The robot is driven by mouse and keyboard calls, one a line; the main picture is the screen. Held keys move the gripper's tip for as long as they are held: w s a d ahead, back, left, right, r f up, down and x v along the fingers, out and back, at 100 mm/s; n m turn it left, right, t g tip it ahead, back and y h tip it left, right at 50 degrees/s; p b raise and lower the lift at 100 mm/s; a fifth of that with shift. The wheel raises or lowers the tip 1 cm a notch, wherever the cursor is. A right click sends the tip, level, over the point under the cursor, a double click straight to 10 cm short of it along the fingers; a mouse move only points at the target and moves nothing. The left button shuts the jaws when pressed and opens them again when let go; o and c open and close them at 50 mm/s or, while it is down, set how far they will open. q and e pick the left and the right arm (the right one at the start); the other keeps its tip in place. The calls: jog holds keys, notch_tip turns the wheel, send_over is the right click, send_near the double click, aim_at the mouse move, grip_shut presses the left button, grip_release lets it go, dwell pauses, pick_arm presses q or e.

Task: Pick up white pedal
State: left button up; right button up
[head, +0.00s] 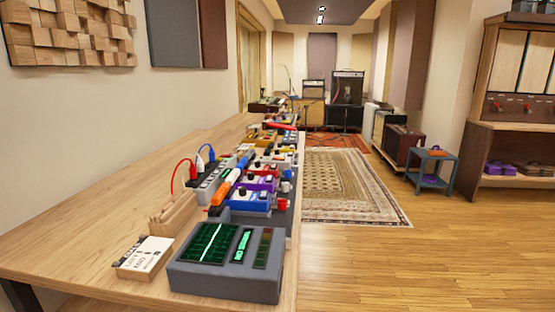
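Pedals of several colours crowd a long pedalboard (290,218) along the right side of the wooden table. A pale, whitish pedal (284,158) appears partway along the row, but it is small and partly hidden by its neighbours. I cannot tell for sure that it is the white pedal. Nearer pedals include a blue one (248,201) and a purple one (259,184). Neither of my grippers is in view, and nothing is seen touching the pedals.
A grey device with green screens (225,277) stands at the table's near end, beside a white-topped wooden box (145,254). Red and blue cable plugs (192,172) rise left of the pedals. The table's left side (90,225) is bare. Open wooden floor (430,255) lies right.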

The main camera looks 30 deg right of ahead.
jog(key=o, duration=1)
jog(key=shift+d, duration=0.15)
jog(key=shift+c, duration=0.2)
